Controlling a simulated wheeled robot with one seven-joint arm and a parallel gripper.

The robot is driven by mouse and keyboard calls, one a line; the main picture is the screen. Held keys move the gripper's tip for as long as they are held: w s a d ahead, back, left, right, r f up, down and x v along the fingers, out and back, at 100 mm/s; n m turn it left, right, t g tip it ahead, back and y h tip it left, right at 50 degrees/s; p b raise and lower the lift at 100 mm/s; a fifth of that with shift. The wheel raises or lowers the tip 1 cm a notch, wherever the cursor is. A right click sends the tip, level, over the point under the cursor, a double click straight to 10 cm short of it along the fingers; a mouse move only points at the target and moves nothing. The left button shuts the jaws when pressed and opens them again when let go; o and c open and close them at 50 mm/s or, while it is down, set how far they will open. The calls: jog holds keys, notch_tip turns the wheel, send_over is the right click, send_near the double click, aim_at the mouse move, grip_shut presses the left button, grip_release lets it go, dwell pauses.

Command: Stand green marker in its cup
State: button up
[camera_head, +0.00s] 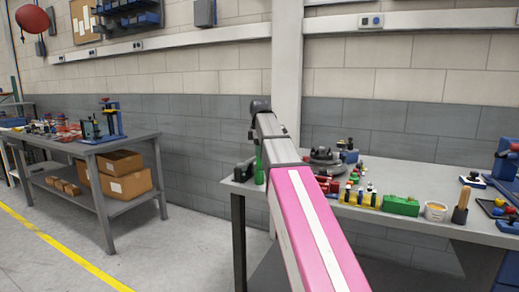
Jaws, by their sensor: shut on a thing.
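A slim green upright thing (259,168), perhaps the green marker, shows at the left end of the right-hand workbench, just left of my arm. It is small, and I cannot tell whether it stands on the bench or is held. My pink, white and grey arm reaches up from the bottom middle and ends in a dark joint. My gripper is not visible; the arm's own links seem to hide it. I cannot tell which thing is the marker's cup. A small pale tub (435,211) stands on the bench to the right.
The workbench (400,233) holds a black fixture (244,172) at its left corner, a dark round device (325,155), a green block (401,206) and a dark holder with a wooden handle (461,206). Another bench (120,143) with boxes stands left. The floor between is clear.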

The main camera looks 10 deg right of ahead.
jog(key=shift+f, duration=0.65)
jog(key=o, duration=1)
jog(key=shift+r, duration=4.5)
